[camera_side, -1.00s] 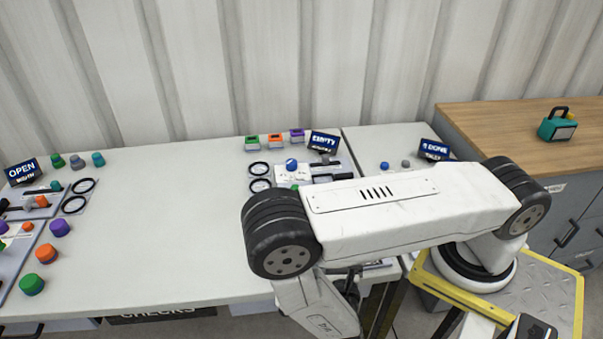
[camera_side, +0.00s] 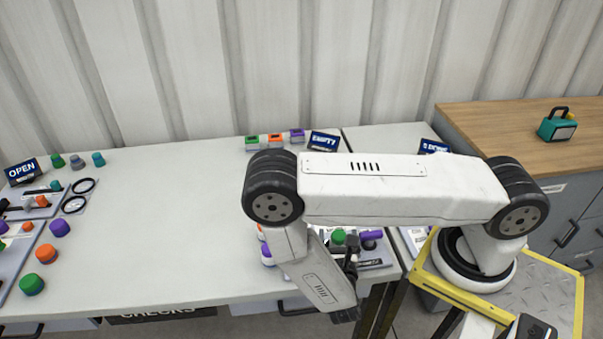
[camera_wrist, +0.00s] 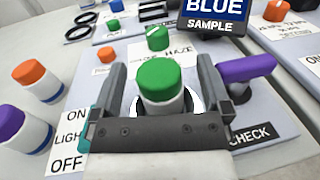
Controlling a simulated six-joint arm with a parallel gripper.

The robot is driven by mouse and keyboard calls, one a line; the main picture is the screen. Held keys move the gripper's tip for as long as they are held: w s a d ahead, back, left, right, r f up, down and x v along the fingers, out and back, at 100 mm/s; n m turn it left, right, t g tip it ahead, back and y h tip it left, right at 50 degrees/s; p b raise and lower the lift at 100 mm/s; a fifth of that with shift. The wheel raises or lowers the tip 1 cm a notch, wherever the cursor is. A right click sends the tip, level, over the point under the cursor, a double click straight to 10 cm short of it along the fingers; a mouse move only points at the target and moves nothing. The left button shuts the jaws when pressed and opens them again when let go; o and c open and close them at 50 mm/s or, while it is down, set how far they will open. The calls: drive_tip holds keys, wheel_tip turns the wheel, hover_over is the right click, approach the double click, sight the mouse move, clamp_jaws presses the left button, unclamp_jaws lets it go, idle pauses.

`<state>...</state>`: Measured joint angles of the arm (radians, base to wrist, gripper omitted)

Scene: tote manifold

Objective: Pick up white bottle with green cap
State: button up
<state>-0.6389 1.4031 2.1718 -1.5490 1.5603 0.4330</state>
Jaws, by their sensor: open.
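The white bottle with a green cap (camera_wrist: 160,82) stands upright in the middle of the wrist view, on a grey panel. My gripper (camera_wrist: 157,62) is open, with one finger on each side of the bottle. Gaps show between the fingers and the bottle. The gripper's front bar hides the bottle's lower part. In the side view the green cap (camera_side: 338,236) shows just below my arm, and the arm covers much of the surroundings.
White bottles with an orange cap (camera_wrist: 36,85) and a purple cap (camera_wrist: 22,128) stand to the left. A purple lever (camera_wrist: 246,68) is close right of the gripper. A small green knob (camera_wrist: 158,38) and the BLUE SAMPLE sign (camera_wrist: 212,16) are behind the bottle.

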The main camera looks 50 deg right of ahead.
sight(339, 234)
idle(0.4)
clamp_jaws()
drive_tip(key=shift+r, duration=0.1)
drive_tip(key=shift+r, duration=4.9)
drive_tip(key=shift+r, duration=0.15)
